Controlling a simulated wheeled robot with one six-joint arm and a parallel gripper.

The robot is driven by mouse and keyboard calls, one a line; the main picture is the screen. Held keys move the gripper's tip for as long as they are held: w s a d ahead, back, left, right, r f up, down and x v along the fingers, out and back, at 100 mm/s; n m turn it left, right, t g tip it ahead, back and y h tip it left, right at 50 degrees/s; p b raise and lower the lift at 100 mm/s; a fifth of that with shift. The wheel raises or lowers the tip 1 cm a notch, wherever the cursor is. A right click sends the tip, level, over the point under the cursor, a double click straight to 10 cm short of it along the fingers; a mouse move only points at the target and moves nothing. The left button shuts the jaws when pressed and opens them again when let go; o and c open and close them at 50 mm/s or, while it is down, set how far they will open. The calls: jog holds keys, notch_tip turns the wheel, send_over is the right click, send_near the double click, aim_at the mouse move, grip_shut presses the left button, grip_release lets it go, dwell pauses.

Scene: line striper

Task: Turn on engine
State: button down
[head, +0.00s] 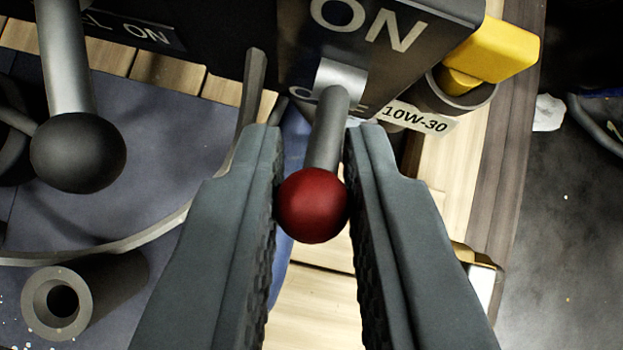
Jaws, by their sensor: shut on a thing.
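The engine switch is a short grey metal lever with a red ball knob (312,206), coming out of a dark box (385,45) marked "ON" in white. The lever points down in the picture, and a partly hidden white marking shows behind it on the box's lower part. My gripper (314,200) is around the red knob, with one jaw on each side. The jaws are shut on the knob.
A second lever with a black ball knob (78,152) hangs at the left. A yellow cap (492,52) and a "10W-30" label (416,117) are at the right. A grey tube (85,292) lies lower left, near a curved grey bar (110,248). Wooden slats lie below.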

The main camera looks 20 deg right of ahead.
jog(key=shift+w+r+g, duration=0.2)
jog(key=shift+r+g, duration=0.1)
jog(key=shift+r, duration=0.05)
dwell(0.6)
jog(key=c, duration=1.4)
grip_release()
jog(key=shift+f, duration=0.1)
jog(key=shift+s, duration=0.1)
jog(key=v, duration=1.7)
jog(key=shift+r, duration=0.25)
